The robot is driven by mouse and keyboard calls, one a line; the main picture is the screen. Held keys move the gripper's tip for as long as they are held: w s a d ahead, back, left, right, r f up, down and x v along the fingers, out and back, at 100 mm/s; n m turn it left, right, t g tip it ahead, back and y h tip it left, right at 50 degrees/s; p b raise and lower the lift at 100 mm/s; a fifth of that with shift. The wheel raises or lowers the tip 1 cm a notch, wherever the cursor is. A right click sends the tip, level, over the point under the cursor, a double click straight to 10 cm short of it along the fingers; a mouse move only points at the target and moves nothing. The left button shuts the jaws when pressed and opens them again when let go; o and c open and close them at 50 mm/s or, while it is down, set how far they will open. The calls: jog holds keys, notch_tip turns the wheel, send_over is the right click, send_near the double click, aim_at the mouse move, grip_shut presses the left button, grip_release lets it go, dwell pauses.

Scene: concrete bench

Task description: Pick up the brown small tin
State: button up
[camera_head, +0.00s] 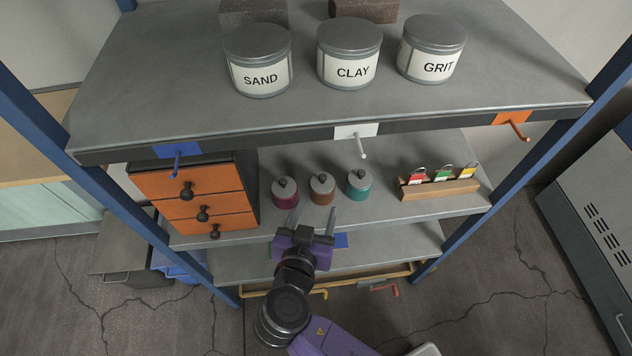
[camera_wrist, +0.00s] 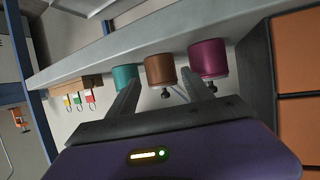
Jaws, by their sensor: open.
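The brown small tin (camera_head: 322,191) has a grey lid with a dark knob and stands upright on the middle shelf, between a maroon tin (camera_head: 285,194) and a teal tin (camera_head: 359,187). My gripper (camera_head: 313,217) is open in front of the brown tin, with its fingers pointing toward the row. In the wrist view the brown tin (camera_wrist: 160,69) shows beyond and between the two fingers (camera_wrist: 167,92), apart from them. The maroon tin (camera_wrist: 208,58) is close behind one finger and the teal tin (camera_wrist: 124,76) close behind the other. Nothing is between the fingers.
An orange drawer unit (camera_head: 200,198) stands left of the tins. A wooden rack (camera_head: 440,190) with coloured padlocks stands to the right. The top shelf (camera_head: 300,112) overhangs, with labelled canisters (camera_head: 349,55) and a white hook (camera_head: 361,142) on its front edge.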

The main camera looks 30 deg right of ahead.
aim_at(319, 195)
jog(key=shift+w+r+m, duration=0.3)
jog(key=shift+r, duration=0.05)
jog(key=shift+w+d+h, duration=0.15)
jog(key=shift+w+h, duration=0.15)
jog(key=shift+x, duration=0.9)
jog(key=p+x, duration=0.1)
jog(key=x, duration=0.4)
jog(key=shift+w+d+f, duration=0.15)
jog(key=shift+d, duration=0.1)
jog(key=shift+c, duration=0.2)
jog(key=c, duration=1.1)
jog(key=shift+c, duration=0.2)
